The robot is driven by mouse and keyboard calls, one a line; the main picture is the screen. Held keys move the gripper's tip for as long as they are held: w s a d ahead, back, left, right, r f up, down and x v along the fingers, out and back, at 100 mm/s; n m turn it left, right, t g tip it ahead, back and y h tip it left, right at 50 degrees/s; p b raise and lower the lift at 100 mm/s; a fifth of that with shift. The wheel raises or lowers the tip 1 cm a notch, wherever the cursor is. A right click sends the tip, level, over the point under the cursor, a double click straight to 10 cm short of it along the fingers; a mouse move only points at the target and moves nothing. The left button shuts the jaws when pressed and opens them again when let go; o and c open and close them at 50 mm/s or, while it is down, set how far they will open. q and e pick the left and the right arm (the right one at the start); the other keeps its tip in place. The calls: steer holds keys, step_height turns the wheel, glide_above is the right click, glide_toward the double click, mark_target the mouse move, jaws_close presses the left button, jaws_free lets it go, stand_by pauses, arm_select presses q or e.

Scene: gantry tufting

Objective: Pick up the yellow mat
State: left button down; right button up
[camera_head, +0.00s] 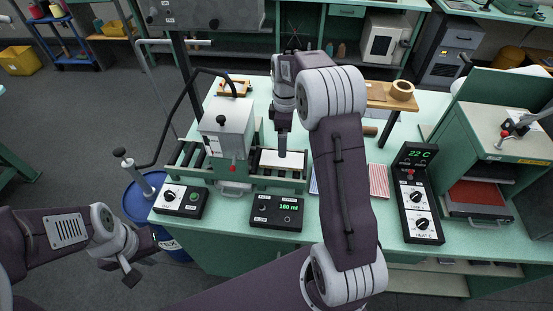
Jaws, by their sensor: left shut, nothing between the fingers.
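I cannot make out a yellow mat in the head view. A pale, off-white sheet (298,161) lies in the green roller machine (262,184) at the middle of the bench. My right arm reaches over the bench, and its gripper (282,152) points down at this sheet. Its fingertips are too small to tell whether they touch the sheet or are open. My left gripper (130,275) is shut and empty, low at the left, in front of the blue drum and off the bench. My right arm hides part of the bench behind it.
A red-and-white striped sheet (379,181) lies right of my right arm. A control box reading 22 C (417,195) and a green press with a red pad (475,194) stand further right. A wooden stand (378,98) holds a tape roll (402,90). A blue drum (137,208) stands at the left.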

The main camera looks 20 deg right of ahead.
steer(key=f, duration=0.3)
steer(key=shift+a+p, duration=0.2)
steer(key=shift+p, duration=0.15)
steer(key=shift+d+f, duration=0.1)
steer(key=shift+f, duration=0.3)
steer(key=f, duration=0.2)
steer(key=f+p, duration=0.1)
steer(key=f, duration=0.2)
steer(key=shift+a, duration=0.2)
steer(key=shift+f, duration=0.1)
steer(key=c, duration=1.6)
steer(key=shift+r, duration=0.5)
step_height(320, 180, up, 3)
steer(key=shift+w+f+b, duration=0.1)
steer(key=shift+b, duration=0.3)
steer(key=s+r+b, duration=0.1)
steer(key=s+r, duration=0.1)
steer(key=s, duration=0.2)
steer(key=s+r, duration=0.3)
steer(key=s, duration=0.1)
steer(key=s+r+b, duration=0.1)
steer(key=s+r, duration=0.1)
steer(key=s, duration=0.1)
steer(key=shift+s+d+r+b, duration=0.2)
steer(key=shift+s+d+b, duration=0.1)
steer(key=shift+s, duration=0.1)
